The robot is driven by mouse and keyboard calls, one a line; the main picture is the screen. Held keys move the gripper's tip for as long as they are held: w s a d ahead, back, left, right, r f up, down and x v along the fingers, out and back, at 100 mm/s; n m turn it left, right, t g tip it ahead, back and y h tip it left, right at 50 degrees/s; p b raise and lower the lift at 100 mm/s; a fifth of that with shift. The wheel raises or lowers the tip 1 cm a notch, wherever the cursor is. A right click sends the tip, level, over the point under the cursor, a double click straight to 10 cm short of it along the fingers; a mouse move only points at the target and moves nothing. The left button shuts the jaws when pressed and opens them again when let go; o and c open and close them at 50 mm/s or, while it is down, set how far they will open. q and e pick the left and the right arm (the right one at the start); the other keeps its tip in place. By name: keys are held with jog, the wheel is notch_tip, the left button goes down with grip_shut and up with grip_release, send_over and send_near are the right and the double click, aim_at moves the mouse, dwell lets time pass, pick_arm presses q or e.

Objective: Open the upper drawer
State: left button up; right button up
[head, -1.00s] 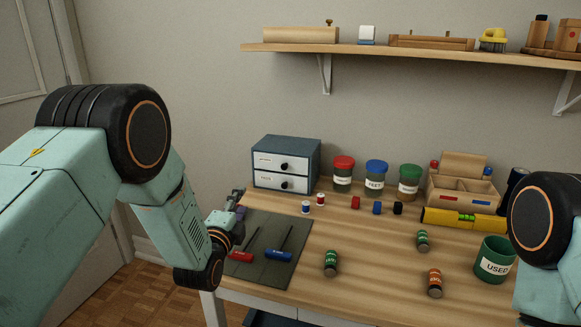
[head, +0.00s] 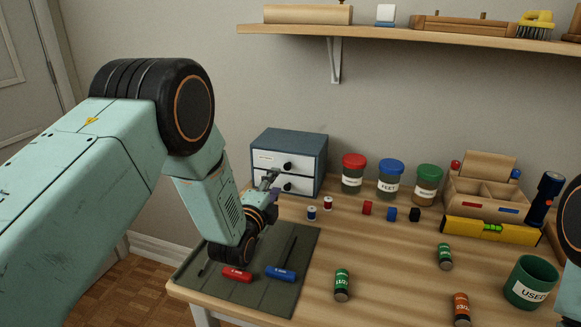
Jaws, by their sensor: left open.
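A small blue-grey cabinet (head: 318,160) with two white-fronted drawers stands at the back left of the desk. The upper drawer (head: 268,160) has a dark round knob (head: 288,166) and looks shut. The lower drawer (head: 300,186) is partly hidden behind my gripper and also looks shut. My left gripper (head: 270,182) is open and empty, in front of the lower drawer, its fingers pointing toward the cabinet and a little below the upper knob. I cannot tell whether it touches the front. Only part of my right arm shows at the right edge; its gripper is out of view.
Small spools (head: 312,213) and lidded jars (head: 354,175) stand right of the cabinet. A wall shelf (head: 400,37) hangs above.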

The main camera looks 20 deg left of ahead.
aim_at(287, 167)
pick_arm(q)
jog(key=w, duration=0.2)
jog(key=w+b, duration=0.1)
jog(key=w, duration=0.3)
jog(key=shift+w+d+b, duration=0.35)
jog(key=shift+d+b, duration=0.05)
jog(key=shift+w+d+r, duration=0.2)
jog(key=shift+w+r, duration=0.05)
jog(key=shift+r, duration=0.05)
jog(key=shift+w+a+f, duration=0.15)
jog(key=shift+w+a, duration=0.1)
jog(key=shift+s+d, duration=0.15)
jog(key=shift+d, duration=0.05)
jog(key=c, duration=0.4)
jog(key=shift+a, duration=0.1)
grip_shut()
